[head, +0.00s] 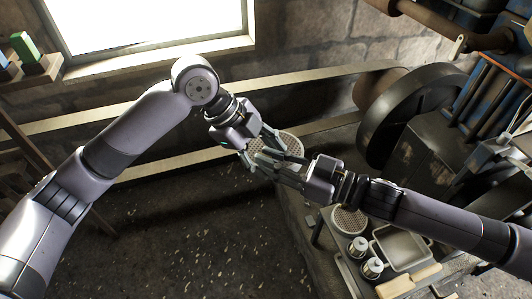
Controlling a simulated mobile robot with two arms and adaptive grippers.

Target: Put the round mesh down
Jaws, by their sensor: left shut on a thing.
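A round mesh (289,146), a pale perforated disc, shows behind the fingers of my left gripper (266,150). That gripper is shut on it and holds it near the middle of the view; the fingers hide part of it. My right gripper (281,169) comes in from the right, and its fingers overlap the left gripper's fingers in the picture. I cannot tell whether the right fingers touch the mesh or are open. A second round mesh (348,221) lies on the workbench at the lower right, below my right arm.
The workbench also holds a grey metal tray (404,247), two small metal canisters (358,247) and a light wooden piece (408,282). A large dark wheel (388,125) and machinery stand at the right. Bare dark floor (215,235) lies at the lower middle.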

